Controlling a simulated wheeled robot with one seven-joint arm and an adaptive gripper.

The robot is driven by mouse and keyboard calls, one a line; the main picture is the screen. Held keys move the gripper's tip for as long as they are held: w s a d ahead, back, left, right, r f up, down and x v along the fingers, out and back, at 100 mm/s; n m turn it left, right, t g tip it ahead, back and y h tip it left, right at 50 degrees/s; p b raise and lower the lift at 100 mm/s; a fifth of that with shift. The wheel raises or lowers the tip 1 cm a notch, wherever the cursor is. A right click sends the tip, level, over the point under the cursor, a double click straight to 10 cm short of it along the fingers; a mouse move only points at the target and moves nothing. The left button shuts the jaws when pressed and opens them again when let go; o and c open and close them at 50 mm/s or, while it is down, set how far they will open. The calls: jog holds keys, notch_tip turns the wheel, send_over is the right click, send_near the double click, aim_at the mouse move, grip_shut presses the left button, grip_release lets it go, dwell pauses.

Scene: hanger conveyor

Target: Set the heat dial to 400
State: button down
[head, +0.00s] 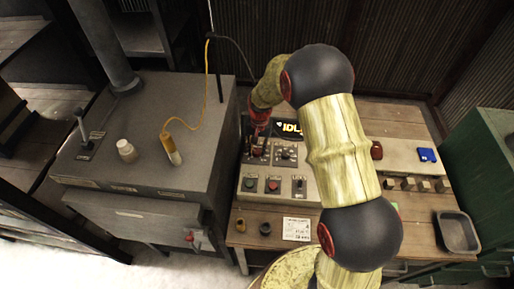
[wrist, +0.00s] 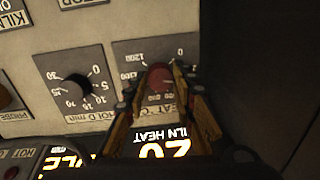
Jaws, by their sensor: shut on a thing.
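The heat dial (wrist: 159,77) is a reddish knob on a grey plate with a printed scale, seen upside down in the wrist view. My gripper (wrist: 160,84) is shut on it, with a finger at either side. The fingers cover part of the scale and label, and I cannot read where the dial points. In the head view my gripper (head: 259,128) is at the back left of the control panel (head: 276,198) and hides the dial. A lit display (wrist: 170,146) below the fingers in the wrist view reads 20 with kiln heat lettering.
A dark hold-minutes dial (wrist: 77,88) sits beside the heat dial. The panel also has red and dark buttons (head: 273,185). A grey kiln box (head: 150,130) with a yellow-cabled probe (head: 172,150) stands left. A metal tray (head: 458,232) lies at the right of the bench.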

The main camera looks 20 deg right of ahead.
aim_at(258, 151)
jog(key=shift+m, duration=1.6)
jog(key=shift+p, duration=0.3)
jog(key=c, duration=1.5)
grip_release()
jog(key=shift+o, duration=0.2)
jog(key=shift+r, duration=0.1)
notch_tip(258, 151, up, 12)
jog(key=shift+s+d, duration=0.2)
jog(key=shift+s, duration=0.05)
